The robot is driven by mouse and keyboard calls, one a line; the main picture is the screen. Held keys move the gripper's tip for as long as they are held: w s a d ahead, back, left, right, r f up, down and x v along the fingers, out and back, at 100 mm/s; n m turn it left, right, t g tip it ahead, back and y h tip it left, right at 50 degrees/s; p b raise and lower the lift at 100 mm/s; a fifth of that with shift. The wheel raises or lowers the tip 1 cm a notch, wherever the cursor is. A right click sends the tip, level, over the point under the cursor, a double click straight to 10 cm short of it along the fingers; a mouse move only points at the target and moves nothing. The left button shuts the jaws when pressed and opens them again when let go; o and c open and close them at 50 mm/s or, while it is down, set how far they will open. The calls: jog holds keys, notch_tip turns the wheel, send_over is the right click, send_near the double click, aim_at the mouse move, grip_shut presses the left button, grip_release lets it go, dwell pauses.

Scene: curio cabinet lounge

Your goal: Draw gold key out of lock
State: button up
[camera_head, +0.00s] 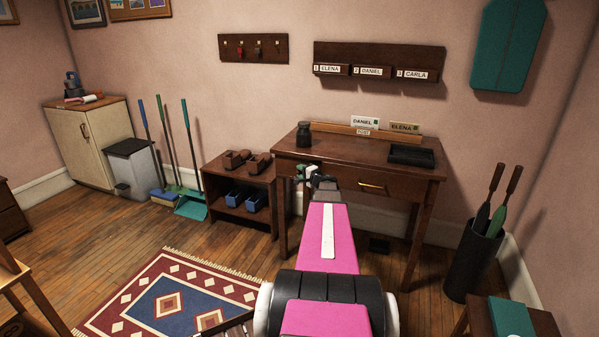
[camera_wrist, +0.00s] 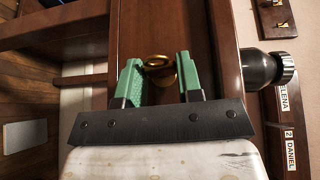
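The gold key (camera_wrist: 157,61) shows in the wrist view as a round bow standing out from a gold lock plate on the wooden drawer front. My gripper (camera_wrist: 160,66) has two green fingers, set apart on either side of the key. It looks open, with gaps between the fingers and the key. In the head view my gripper (camera_head: 307,172) is in front of the left part of the desk drawer (camera_head: 395,190). The key and lock are hidden there behind my gripper and arm.
The desk (camera_head: 345,148) carries a dark jar (camera_head: 304,134) at left, name cards at the back and a black tray (camera_head: 411,156). A gold drawer handle (camera_head: 373,187) is right of my gripper. A shoe rack (camera_head: 240,190) stands left, and an umbrella bin (camera_head: 473,262) right.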

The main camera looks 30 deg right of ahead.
grip_shut()
jog(key=shift+s+a, duration=0.5)
jog(key=shift+a, duration=0.1)
dwell(0.5)
jog(key=s+a, duration=0.3)
jog(key=shift+a, duration=0.2)
dwell(0.6)
